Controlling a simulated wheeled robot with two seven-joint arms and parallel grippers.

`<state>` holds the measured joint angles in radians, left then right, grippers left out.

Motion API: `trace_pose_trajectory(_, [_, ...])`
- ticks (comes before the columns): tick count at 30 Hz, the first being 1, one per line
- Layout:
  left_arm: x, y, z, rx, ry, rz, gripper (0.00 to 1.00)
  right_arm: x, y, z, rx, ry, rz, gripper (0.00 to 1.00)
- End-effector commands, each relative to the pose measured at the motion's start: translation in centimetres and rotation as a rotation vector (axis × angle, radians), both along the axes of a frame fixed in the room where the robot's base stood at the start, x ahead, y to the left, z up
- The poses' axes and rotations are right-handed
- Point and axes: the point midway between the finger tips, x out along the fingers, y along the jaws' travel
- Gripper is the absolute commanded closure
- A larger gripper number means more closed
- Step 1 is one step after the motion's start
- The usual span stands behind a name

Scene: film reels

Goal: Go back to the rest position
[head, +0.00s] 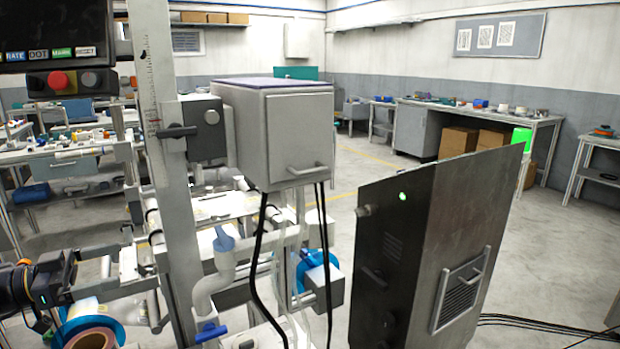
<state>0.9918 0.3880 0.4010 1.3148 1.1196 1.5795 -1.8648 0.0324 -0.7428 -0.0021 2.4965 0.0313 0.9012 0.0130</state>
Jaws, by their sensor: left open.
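My left gripper (55,285) shows at the lower left edge, its black arm coming in from the left. It is open, and I see nothing between its fingers. A blue reel with a copper-coloured roll (90,338) lies just below and to the right of it, cut off by the bottom edge. Another blue reel (318,276) sits lower on the machine in the middle, partly hidden by a grey block and cables. My right gripper is not in view.
A machine with an upright scaled post (160,150) and a grey box (287,135) stands close in front. A tall dark metal cabinet (430,255) stands right of it. Black cables (545,324) lie on the floor at right. Open floor (560,235) lies beyond the cabinet.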

Motion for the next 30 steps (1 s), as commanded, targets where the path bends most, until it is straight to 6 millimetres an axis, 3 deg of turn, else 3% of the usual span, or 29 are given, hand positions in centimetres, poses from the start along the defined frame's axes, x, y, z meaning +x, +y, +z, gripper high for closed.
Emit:
trace_pose_trajectory(11, [-1.3,-5.4,-0.7,0.060,0.242,-0.037,0.02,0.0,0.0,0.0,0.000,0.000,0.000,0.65])
trace_pose_trajectory(17, [-3.8,-10.0,-1.8,0.134,0.472,-0.027,0.02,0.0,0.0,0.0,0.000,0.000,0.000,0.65])
trace_pose_trajectory(23, [-8.9,-14.8,-4.1,0.245,0.764,0.073,0.02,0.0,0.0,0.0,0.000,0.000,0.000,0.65])
trace_pose_trajectory(27, [-14.4,-17.2,-6.8,0.320,0.966,0.249,0.02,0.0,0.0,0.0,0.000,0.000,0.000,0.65])
trace_pose_trajectory(30, [-18.0,-17.8,-9.0,0.334,1.058,0.393,0.02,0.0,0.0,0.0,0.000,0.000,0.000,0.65])
